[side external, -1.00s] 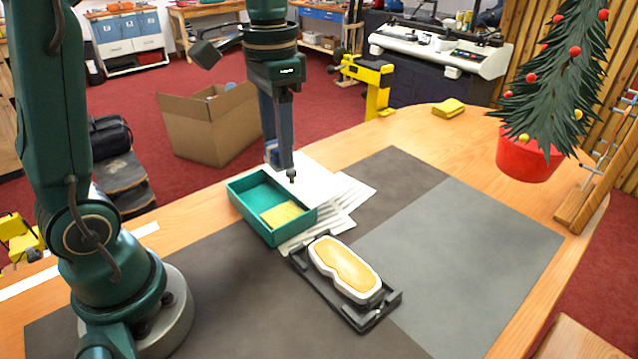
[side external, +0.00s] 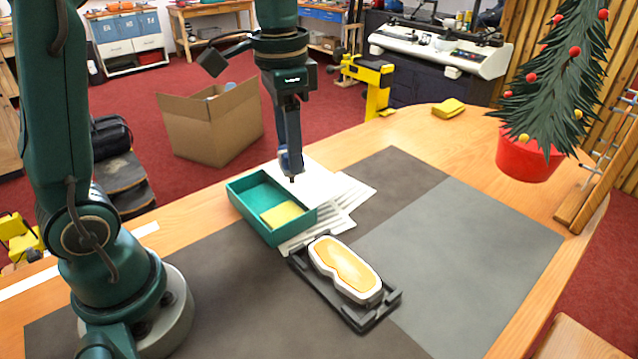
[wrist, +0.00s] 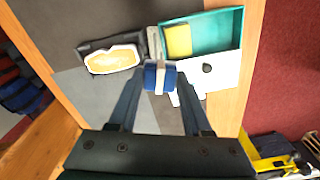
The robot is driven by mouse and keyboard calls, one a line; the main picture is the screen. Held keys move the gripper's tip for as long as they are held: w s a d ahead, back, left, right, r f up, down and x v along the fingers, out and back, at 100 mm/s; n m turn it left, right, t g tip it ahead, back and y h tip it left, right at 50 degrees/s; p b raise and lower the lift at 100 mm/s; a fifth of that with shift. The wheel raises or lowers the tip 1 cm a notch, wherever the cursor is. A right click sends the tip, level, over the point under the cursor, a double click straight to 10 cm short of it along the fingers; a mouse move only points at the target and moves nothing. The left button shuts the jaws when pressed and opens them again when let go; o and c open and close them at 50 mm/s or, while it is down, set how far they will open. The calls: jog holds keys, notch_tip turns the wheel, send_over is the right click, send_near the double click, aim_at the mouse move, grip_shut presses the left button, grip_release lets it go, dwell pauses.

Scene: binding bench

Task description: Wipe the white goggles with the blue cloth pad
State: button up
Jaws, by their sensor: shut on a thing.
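The white goggles (side external: 345,270) with an amber lens lie on a black holder (side external: 375,322) on the mat. They also show in the wrist view (wrist: 113,60). My gripper (side external: 291,160) is above the white sheets, behind and to the left of the goggles and clear of them. In the wrist view its two fingers are shut on the blue cloth pad (wrist: 153,77), which has a pale band across it.
A teal tray (side external: 237,206) with a yellow pad (side external: 282,214) stands beside the white sheets (side external: 348,192). A small dark knob (wrist: 207,67) is on the sheets. A red-potted tree (side external: 525,158) stands at the right. The grey mat (side external: 460,240) right of the goggles is clear.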

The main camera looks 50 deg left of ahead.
aim_at(323, 245)
jog(key=shift+w+d+f+m, duration=0.1)
jog(key=shift+d+f+m, duration=0.9)
jog(key=shift+f, duration=0.8)
jog(key=shift+w+d+f+m, duration=0.1)
jog(key=shift+d+f+m, duration=0.9)
jog(key=shift+f, duration=0.75)
jog(key=shift+w+d+f+m, duration=0.1)
jog(key=shift+d+f+m, duration=0.6)
jog(key=shift+d+f, duration=0.85)
jog(key=shift+a+f, duration=0.1)
jog(key=shift+f, duration=0.45)
jog(key=shift+d, duration=0.8)
grip_shut()
jog(key=shift+d+f, duration=0.1)
jog(key=shift+d, duration=3.65)
jog(key=shift+a, duration=4.65)
notch_tip(323, 245, up, 8)
